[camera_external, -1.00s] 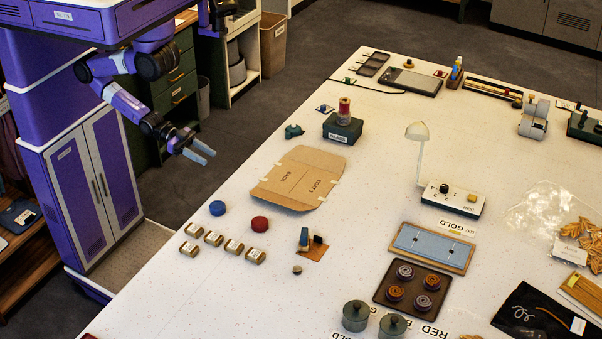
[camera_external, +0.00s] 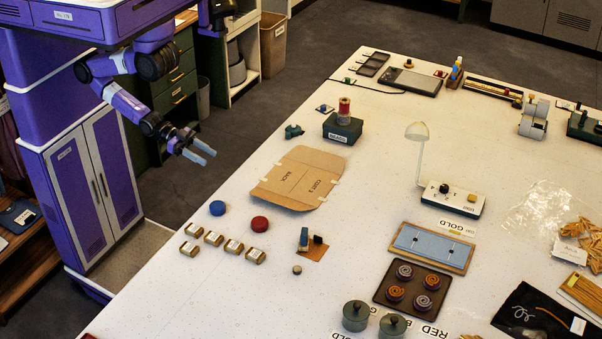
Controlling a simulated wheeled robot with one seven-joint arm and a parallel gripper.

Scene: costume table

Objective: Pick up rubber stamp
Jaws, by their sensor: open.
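My gripper (camera_external: 204,153) is open and empty, off the table's left edge, with its two pale blue fingers spread. I see nothing I can name with certainty as the rubber stamp. A small dark-topped piece (camera_external: 409,63) is at the far end. All of these are well apart from my gripper.

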